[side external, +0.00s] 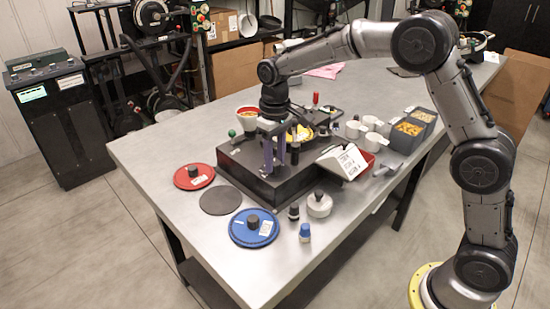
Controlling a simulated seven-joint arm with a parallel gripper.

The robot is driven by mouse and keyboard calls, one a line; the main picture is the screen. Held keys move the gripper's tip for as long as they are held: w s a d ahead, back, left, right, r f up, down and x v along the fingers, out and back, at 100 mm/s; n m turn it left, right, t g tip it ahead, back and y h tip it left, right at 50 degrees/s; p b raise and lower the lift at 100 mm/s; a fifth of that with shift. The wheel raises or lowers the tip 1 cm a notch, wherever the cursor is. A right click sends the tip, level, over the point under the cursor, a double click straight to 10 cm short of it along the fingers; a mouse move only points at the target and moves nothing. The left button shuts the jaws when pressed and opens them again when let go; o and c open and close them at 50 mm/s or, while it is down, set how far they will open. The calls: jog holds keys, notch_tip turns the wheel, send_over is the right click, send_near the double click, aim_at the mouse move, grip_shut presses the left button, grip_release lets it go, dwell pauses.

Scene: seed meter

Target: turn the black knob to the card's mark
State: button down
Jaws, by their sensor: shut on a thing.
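My gripper (272,165) points down over the top of the dark meter box (250,180) in the side external view, its purple fingers closed. The black knob is mostly hidden by the fingers; they appear to be around it, and its pointer direction cannot be made out. A white card (351,160) with dark printed lines leans on a slanted stand to the right of the box. Its writing is too small to read.
A red lid (194,176), a dark disc (220,201) and a blue lid (254,228) lie left and front of the box. White cups (372,122) and grain bins (408,134) stand right.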

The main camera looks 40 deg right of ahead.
aim_at(275, 162)
jog(key=shift+r, duration=0.15)
jog(key=shift+c, duration=2.4)
grip_release()
notch_tip(275, 162, up, 14)
